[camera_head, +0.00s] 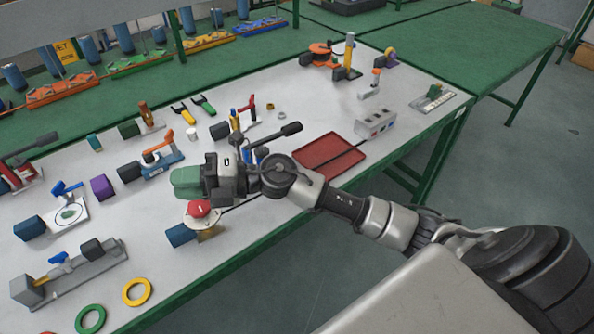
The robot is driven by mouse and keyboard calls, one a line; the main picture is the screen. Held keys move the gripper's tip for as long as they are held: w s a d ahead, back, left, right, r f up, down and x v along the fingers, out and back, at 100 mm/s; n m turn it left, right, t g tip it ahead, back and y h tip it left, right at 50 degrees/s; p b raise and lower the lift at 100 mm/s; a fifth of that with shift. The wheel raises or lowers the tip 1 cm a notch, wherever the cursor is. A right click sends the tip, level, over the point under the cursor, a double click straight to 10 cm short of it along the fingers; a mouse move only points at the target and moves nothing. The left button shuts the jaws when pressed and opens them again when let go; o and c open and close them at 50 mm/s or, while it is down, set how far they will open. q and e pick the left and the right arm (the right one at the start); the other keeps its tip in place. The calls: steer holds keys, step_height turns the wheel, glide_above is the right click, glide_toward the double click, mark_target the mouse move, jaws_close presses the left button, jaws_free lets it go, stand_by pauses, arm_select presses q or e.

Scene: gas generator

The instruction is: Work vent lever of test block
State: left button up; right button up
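My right gripper (212,178) reaches in from the right over the front middle of the white-topped bench. A dark green block (185,180) shows right at its tip; I cannot tell whether the gripper holds it or only overlaps it. The finger opening is hidden. I cannot tell for sure which device is the test block. A grey block device (75,278) with a small blue lever (59,258) lies at the front left, well apart from my gripper. A blue-bodied device (158,167) with an orange lever (160,147) stands behind and left of the gripper. My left gripper is not in view.
A red-capped device (199,209) sits just below my gripper. A red tray (322,152) and a grey socket box (376,123) lie to the right. Yellow (137,291) and green (90,319) rings lie near the front edge. The bench right of the red tray has clear room.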

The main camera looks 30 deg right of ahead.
steer(key=w+d+f+n+g+h, duration=0.2)
steer(key=d+f+n+g+h, duration=0.4)
steer(key=d+h, duration=0.45)
steer(key=w+d+r+m+g+h, duration=0.15)
steer(key=d+h, duration=0.55)
steer(key=d, duration=0.8)
steer(key=shift+m, duration=0.25)
steer(key=f, duration=1)
steer(key=shift+s+d+p, duration=0.1)
steer(key=shift+s+p, duration=0.15)
steer(key=shift+p, duration=0.1)
jaws_close()
